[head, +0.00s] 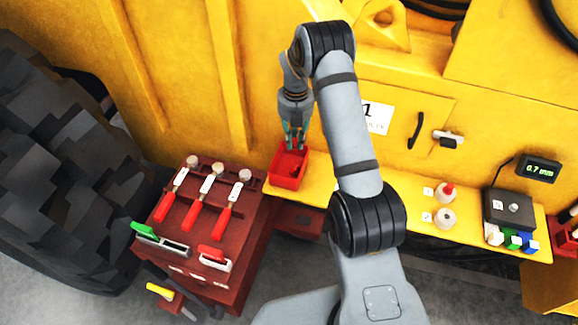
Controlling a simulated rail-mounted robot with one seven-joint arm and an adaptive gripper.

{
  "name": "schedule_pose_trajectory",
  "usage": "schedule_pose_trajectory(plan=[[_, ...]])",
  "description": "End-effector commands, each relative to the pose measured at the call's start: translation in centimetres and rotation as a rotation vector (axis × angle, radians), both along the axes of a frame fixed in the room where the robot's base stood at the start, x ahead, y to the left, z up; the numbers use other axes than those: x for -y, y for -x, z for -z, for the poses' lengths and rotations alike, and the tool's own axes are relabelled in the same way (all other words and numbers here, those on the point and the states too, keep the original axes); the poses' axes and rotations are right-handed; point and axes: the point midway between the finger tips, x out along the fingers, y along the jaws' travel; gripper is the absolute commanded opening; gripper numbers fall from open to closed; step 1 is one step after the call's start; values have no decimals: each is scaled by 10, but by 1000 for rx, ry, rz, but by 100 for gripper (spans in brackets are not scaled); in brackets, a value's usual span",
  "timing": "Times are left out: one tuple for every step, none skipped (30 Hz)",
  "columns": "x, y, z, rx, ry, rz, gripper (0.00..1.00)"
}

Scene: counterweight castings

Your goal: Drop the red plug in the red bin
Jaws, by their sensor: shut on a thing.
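The red bin (285,182) is a small open box on the yellow shelf, left of my arm. My gripper (295,146) points down over the bin, its fingertips at or just above the bin's back rim. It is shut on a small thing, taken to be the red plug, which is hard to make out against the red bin. A darker red patch shows inside the bin, and I cannot tell if it is an object or shadow. Another red piece (449,188) sits in the upper white ring, labelled 1, on the shelf at right.
A lower white ring (445,218) has a dark centre. A dark box (508,207), coloured pieces and a gauge display (538,169) stand at the right. A red cabinet (200,245) with red-handled levers is at left, beside a large tyre (65,170).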

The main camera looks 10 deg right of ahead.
Motion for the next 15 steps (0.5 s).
schedule_pose_trajectory(plan=[[0, -1, 3, -2, -1, 1, 7], [0, -2, 4, -2, -1, 2, 7], [0, -2, 6, -3, 0, 2, 7], [0, -2, 9, -4, -1, 3, 7], [0, -2, 11, -4, -1, 4, 7], [0, -2, 15, -4, -1, 4, 7], [1, -2, 18, -4, -1, 4, 7], [1, -1, 22, -4, -1, 4, 7], [1, -1, 27, -4, -1, 4, 7], [1, -2, 31, -4, -1, 4, 7], [1, -1, 34, -4, -1, 4, 7], [1, -1, 39, -4, -1, 4, 7], [1, -1, 43, -4, -1, 4, 7], [1, -1, 47, -4, -1, 4, 7], [0, -1, 51, -4, -1, 4, 7]])
